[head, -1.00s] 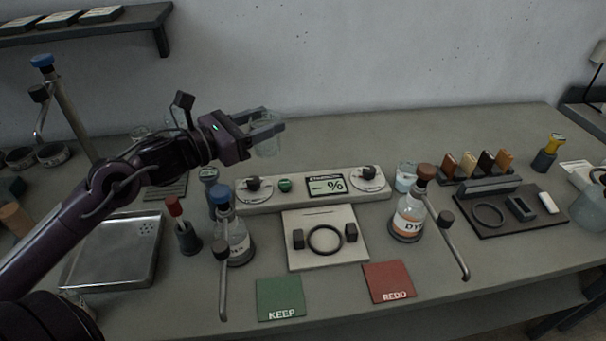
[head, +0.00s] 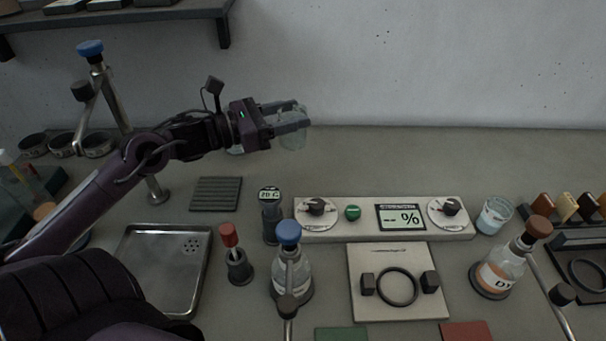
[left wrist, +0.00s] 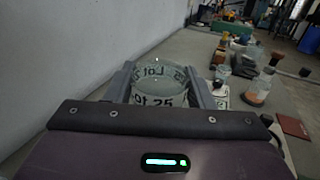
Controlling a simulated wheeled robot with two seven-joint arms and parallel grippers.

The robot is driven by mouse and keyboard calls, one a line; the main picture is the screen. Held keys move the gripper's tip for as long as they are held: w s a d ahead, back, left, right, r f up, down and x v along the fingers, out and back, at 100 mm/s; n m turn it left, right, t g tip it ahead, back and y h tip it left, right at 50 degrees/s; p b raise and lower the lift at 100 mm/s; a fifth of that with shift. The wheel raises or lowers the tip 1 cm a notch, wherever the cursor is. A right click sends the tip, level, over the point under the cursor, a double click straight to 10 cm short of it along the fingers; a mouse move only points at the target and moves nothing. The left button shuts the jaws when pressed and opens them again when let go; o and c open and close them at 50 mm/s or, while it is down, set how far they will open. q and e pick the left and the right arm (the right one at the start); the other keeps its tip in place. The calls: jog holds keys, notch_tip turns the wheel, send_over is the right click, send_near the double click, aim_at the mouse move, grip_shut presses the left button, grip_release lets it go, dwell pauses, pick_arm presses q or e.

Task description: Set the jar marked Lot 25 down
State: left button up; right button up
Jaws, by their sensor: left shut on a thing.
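My left gripper (head: 303,115) is shut on a clear glass jar (head: 291,138), held upright or nearly so above the back of the bench near the wall. In the left wrist view the jar (left wrist: 158,88) sits between the two fingers and its dark print reads "Lot 25". The grey bench top (head: 350,160) below it is bare. The white panel (head: 285,232) with dials and a "-- %" display is in front of the jar, lower in the picture. My right gripper is not in view.
A ribbed dark mat (head: 216,194) and a metal tray (head: 165,275) lie to the left. Green (head: 341,335) and red (head: 467,332) mats show at the bottom edge.

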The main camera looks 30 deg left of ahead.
pick_arm(q)
notch_tip(320, 180, down, 16)
jog(key=shift+r+p, duration=0.15)
jog(key=shift+p, duration=0.35)
jog(key=o, duration=1.1)
